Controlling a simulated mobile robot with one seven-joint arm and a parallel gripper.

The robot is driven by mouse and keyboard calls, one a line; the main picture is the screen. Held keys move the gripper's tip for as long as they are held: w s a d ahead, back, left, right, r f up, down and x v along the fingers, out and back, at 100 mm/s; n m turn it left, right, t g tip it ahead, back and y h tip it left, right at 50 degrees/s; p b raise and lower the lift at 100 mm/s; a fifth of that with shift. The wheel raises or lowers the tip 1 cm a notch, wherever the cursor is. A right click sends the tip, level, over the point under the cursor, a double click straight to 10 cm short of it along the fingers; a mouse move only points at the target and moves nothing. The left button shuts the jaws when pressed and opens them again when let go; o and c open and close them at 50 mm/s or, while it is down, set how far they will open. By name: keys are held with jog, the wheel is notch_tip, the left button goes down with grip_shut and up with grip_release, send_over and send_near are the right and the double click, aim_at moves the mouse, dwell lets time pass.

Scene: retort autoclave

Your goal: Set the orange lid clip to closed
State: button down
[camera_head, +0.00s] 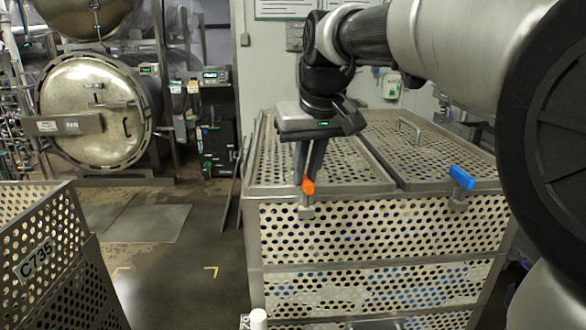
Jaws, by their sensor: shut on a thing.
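The orange lid clip (308,187) is at the front edge of the perforated metal basket's lid (330,165), left of its middle. My gripper (307,178) reaches down to it from above, with its fingers at the clip. It is shut on the orange clip, and the fingers hide part of it. A metal bracket (306,211) shows just below the clip on the basket's front. I cannot tell from this view whether the clip is fully latched.
A blue clip (462,178) sits tilted up at the lid's front right. A handle (408,130) stands on the lid's right half. Another perforated basket (45,250) stands at the lower left. A round autoclave door (95,105) is at the back left. Open floor lies between.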

jog(key=shift+m+h, duration=0.6)
jog(key=shift+m, duration=0.8)
jog(key=shift+d+p, duration=0.1)
jog(key=shift+p, duration=0.2)
jog(key=c, duration=1.8)
grip_release()
jog(key=shift+o, duration=0.2)
jog(key=shift+r, duration=0.1)
jog(key=p+v, duration=0.1)
jog(key=v, duration=1.6)
jog(key=shift+s+p, duration=0.15)
jog(key=shift+p, duration=0.2)
